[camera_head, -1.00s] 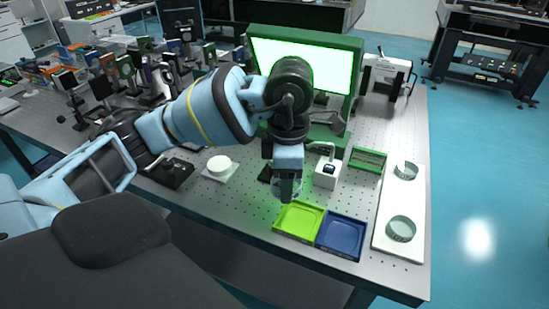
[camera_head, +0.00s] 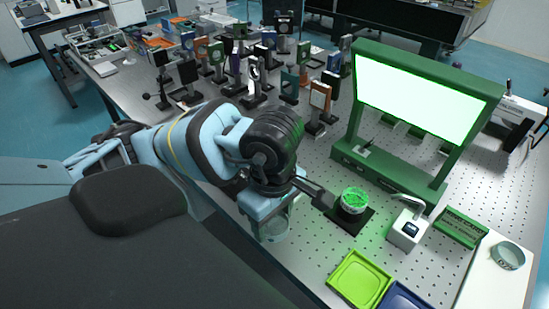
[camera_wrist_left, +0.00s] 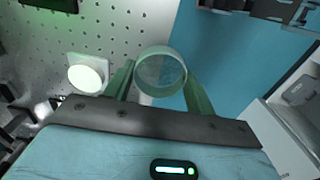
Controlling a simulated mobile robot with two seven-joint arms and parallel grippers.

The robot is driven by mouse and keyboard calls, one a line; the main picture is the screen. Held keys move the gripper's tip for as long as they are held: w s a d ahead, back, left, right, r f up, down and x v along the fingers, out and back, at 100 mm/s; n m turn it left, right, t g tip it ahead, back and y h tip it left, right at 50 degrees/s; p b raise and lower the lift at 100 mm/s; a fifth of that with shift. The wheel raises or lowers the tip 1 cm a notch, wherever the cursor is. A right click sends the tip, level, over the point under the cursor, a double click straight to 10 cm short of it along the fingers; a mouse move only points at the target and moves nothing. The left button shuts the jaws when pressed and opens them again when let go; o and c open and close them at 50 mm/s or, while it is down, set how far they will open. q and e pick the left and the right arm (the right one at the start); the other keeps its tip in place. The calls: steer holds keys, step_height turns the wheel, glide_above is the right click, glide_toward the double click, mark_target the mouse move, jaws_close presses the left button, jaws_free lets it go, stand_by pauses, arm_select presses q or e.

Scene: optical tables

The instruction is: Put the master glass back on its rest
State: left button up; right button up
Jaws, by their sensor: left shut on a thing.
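My left gripper (camera_head: 272,224) is shut on a clear, round glass piece (camera_wrist_left: 160,72), which shows between the two green-tinted fingers in the left wrist view. In the head view it hangs near the table's front edge, partly hidden by the gripper. To its right, a black square stand (camera_head: 352,219) bears a round glass piece (camera_head: 355,199) that looks bright green on top. In the left wrist view, a white disc (camera_wrist_left: 85,78) on a pale square plate lies left of the held glass, apart from it. I cannot tell which support is the master glass's rest. My right gripper is out of view.
A green-framed lit screen (camera_head: 418,97) stands behind. A white block with a bent arm (camera_head: 407,232), a green slotted rack (camera_head: 461,227), a lime tray (camera_head: 358,281) and a blue tray (camera_head: 405,297) stand right. A white board (camera_head: 495,281) bears another glass. Several mounted optics crowd the back.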

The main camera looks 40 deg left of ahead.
arm_select(q)
steer(key=shift+s+a, duration=0.1)
steer(key=shift+s, duration=0.05)
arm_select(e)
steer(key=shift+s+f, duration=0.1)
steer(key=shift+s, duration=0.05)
